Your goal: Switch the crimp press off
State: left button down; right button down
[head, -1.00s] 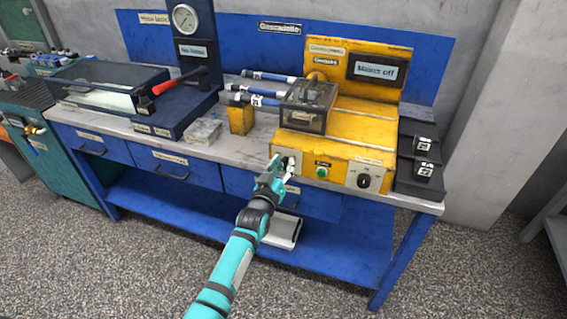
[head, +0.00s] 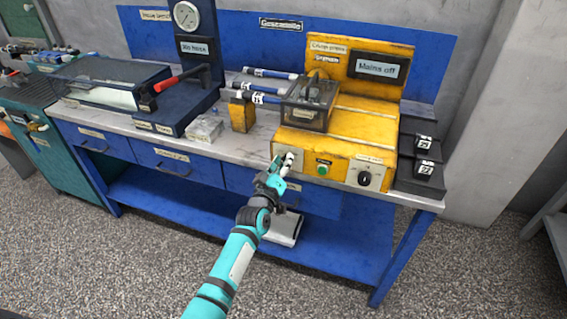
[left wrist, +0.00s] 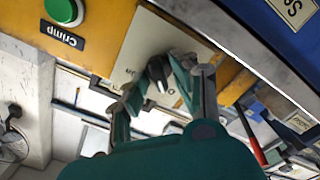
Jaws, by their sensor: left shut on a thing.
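The yellow crimp press (head: 350,133) stands on the right of the bench, its display (head: 377,67) reading "Mains off". On its front are a left plate (head: 280,152), a green button (head: 323,169) labelled "Crimp" in the left wrist view (left wrist: 64,10), and a black rotary knob (head: 365,179) on the right plate. My left gripper (head: 286,163) is at the left plate. In the left wrist view its fingers (left wrist: 160,76) are shut on a dark switch knob (left wrist: 158,72) on the pale plate. The fingers partly hide the knob and the plate's lettering. My right gripper is not in view.
A clear guard box (head: 308,103) sits on the press. Blue-ended hoses (head: 268,75) and a yellow block (head: 241,115) lie to its left. Dark blocks (head: 420,160) stand to its right. A gauge stand with a red lever (head: 182,78) is further left. Drawers (head: 177,165) line the bench front.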

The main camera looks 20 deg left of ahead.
pick_arm(q)
jog(key=shift+f, duration=0.1)
jog(key=c, duration=1.3)
grip_release()
jog(key=shift+c, duration=0.2)
jog(key=shift+s, duration=0.1)
jog(key=s, duration=1.2)
jog(key=shift+a, duration=0.2)
jog(key=shift+w, duration=0.1)
